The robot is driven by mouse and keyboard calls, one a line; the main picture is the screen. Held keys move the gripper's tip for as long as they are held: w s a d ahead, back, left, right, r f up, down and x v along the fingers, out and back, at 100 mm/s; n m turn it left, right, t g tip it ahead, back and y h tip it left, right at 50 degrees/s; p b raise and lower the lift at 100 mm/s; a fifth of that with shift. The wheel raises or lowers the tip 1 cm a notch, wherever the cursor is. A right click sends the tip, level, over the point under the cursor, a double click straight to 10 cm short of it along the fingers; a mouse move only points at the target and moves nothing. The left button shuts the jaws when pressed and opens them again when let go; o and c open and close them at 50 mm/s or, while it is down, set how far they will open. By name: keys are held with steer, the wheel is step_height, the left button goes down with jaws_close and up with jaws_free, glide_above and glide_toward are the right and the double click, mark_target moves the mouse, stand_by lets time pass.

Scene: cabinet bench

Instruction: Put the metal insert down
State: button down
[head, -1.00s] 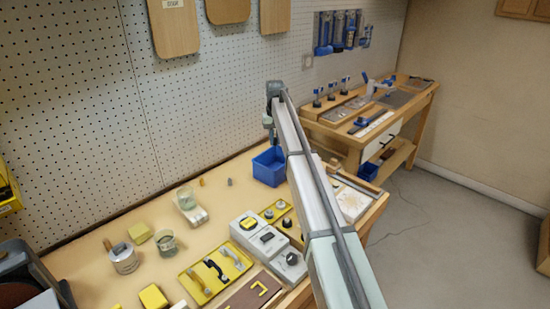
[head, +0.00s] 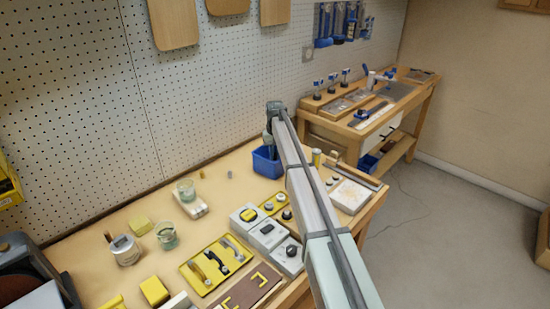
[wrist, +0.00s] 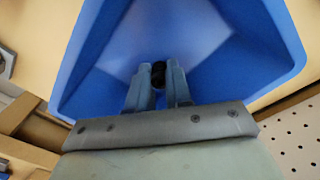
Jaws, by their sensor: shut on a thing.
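My gripper (wrist: 159,88) shows in the wrist view with its two fingers close together, shut on a small dark metal insert (wrist: 158,70). The fingers and insert are over the open blue bin (wrist: 225,75), whose walls surround them in the picture. I cannot tell whether the insert touches the bin's floor. In the head view the blue bin (head: 262,165) stands on the bench near its back right, and my gripper (head: 268,150) reaches down at it. The insert is hidden in the head view.
Beakers (head: 187,192), a yellow plate with handles (head: 217,264) and grey-white device boxes (head: 266,235) stand on the bench (head: 120,205) left and in front of the bin. A pegboard wall (head: 215,90) rises behind. A second bench (head: 340,128) stands at the far right.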

mark_target(275, 154)
steer(key=shift+f, duration=0.85)
steer(key=shift+f, duration=0.1)
steer(key=c, duration=1)
jaws_free()
steer(key=shift+c, duration=0.2)
step_height(275, 154, up, 12)
steer(key=shift+o, duration=0.5)
